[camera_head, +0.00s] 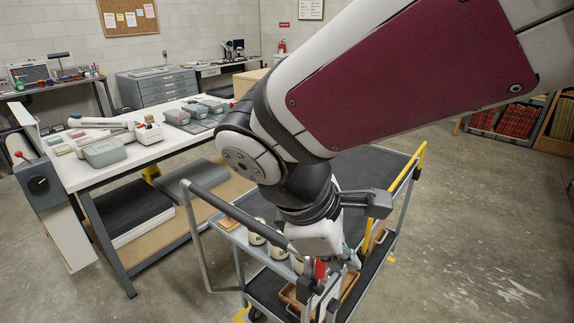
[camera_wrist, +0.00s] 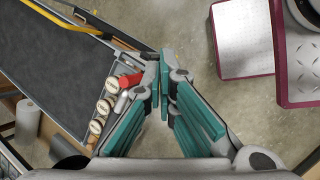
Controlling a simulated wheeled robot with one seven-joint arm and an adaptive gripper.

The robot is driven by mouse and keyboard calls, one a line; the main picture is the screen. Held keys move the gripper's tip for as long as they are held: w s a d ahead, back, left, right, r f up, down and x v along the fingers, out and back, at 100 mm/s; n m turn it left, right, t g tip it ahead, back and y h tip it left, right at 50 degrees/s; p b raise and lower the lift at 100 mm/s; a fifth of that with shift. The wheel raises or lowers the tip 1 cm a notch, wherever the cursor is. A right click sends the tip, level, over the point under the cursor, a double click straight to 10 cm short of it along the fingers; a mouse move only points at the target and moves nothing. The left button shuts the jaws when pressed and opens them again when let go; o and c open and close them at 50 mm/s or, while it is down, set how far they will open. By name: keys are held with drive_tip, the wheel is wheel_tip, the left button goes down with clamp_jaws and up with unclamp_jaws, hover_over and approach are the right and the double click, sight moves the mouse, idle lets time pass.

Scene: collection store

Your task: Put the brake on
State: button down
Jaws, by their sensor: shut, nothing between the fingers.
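The cart (camera_head: 268,278) is a grey trolley with dark mats and a tubular push handle (camera_head: 205,228). A red grip (camera_head: 320,268), apparently the brake lever, sits at its near end by the handle. In the wrist view the red grip (camera_wrist: 130,80) lies just left of the fingers. My gripper (camera_wrist: 162,62) is shut and empty, with its teal pads together. In the head view my gripper (camera_head: 345,262) is beside the red grip, partly hidden by my wrist. I cannot tell whether it touches the grip, and the lever's lower part is hidden.
Several round-topped jars (camera_wrist: 103,107) stand on the cart close to the red grip. A yellow rail (camera_head: 408,170) runs along its far side. A white worktable (camera_head: 90,165) with boxes stands left. Open concrete floor (camera_head: 480,220) lies right.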

drive_tip(key=w+a+f+n+t+h, duration=0.1)
drive_tip(key=a+f+n, duration=0.2)
drive_tip(key=a+n, duration=0.2)
drive_tip(key=a+f+n+t+h+b, duration=0.1)
drive_tip(key=a+f+n, duration=0.3)
drive_tip(key=a, duration=0.4)
drive_tip(key=shift+w+n+t, duration=0.4)
drive_tip(key=shift+n+t, duration=0.2)
drive_tip(key=shift+n, duration=0.2)
drive_tip(key=shift+f, duration=0.15)
approach(316, 271)
wheel_tip(316, 271, down, 4)
drive_tip(key=shift+w+d+p, duration=0.35)
drive_tip(key=shift+w+d, duration=0.7)
drive_tip(key=shift+d, duration=0.1)
drive_tip(key=shift+w+d, duration=0.1)
